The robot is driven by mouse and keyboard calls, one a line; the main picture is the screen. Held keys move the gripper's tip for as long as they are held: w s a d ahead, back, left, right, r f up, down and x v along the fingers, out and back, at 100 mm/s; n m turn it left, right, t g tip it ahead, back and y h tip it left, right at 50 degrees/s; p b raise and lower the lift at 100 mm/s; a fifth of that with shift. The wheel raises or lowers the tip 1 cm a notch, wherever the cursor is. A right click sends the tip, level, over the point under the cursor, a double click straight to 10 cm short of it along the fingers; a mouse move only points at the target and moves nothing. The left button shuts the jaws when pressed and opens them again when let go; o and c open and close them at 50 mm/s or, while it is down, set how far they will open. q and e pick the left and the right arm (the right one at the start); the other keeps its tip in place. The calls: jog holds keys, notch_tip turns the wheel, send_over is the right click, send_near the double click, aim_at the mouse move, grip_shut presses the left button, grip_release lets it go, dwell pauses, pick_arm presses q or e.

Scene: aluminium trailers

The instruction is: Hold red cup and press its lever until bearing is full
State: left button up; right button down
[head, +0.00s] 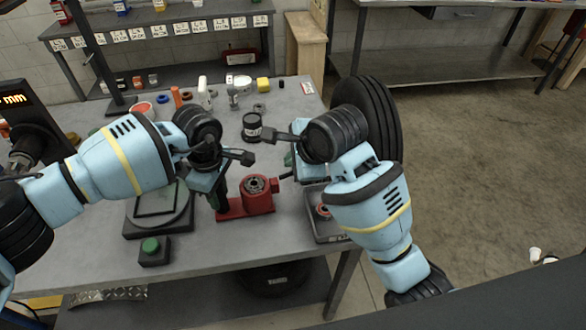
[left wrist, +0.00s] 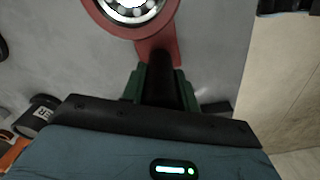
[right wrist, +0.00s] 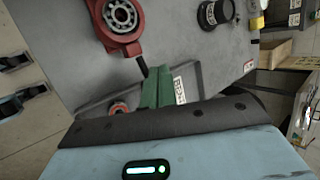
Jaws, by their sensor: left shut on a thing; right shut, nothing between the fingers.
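The red cup (head: 258,197) stands on the grey table with a metal bearing (head: 256,185) in its top; the bearing's balls show in the left wrist view (left wrist: 133,7) and the right wrist view (right wrist: 121,16). My left gripper (head: 222,195) is shut on the cup's dark grip at its left side; its green fingers flank the grip in the left wrist view. A thin black lever (right wrist: 143,67) sticks out from the cup's other side. My right gripper (right wrist: 156,85) is shut and empty, its green fingertips close beside the lever's end. Whether they touch it I cannot tell.
A grey tray (head: 322,228) lies right of the cup, below my right gripper. A black jar (head: 252,127) stands behind. A green button box (head: 151,250) and a dark square plate (head: 158,205) are at the left. A black tyre (head: 378,120) stands at the table's right edge.

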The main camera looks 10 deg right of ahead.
jog(key=shift+f, duration=0.1)
dwell(0.7)
jog(key=shift+d+f, duration=0.1)
jog(key=shift+f, duration=0.2)
jog(key=shift+d+f, duration=0.2)
jog(key=shift+f, duration=0.4)
jog(key=shift+d+f, duration=0.2)
jog(key=shift+f, duration=0.35)
dwell(1.8)
jog(key=shift+r, duration=0.1)
jog(key=shift+a+r, duration=0.25)
jog(key=shift+r, duration=0.45)
jog(key=shift+a+r, duration=0.2)
jog(key=shift+r, duration=0.5)
jog(key=shift+r, duration=0.15)
jog(key=shift+a+r, duration=0.25)
jog(key=shift+r, duration=0.5)
jog(key=shift+a+r, duration=0.25)
jog(key=shift+r, duration=0.55)
jog(key=shift+a+r, duration=0.25)
jog(key=shift+r, duration=0.5)
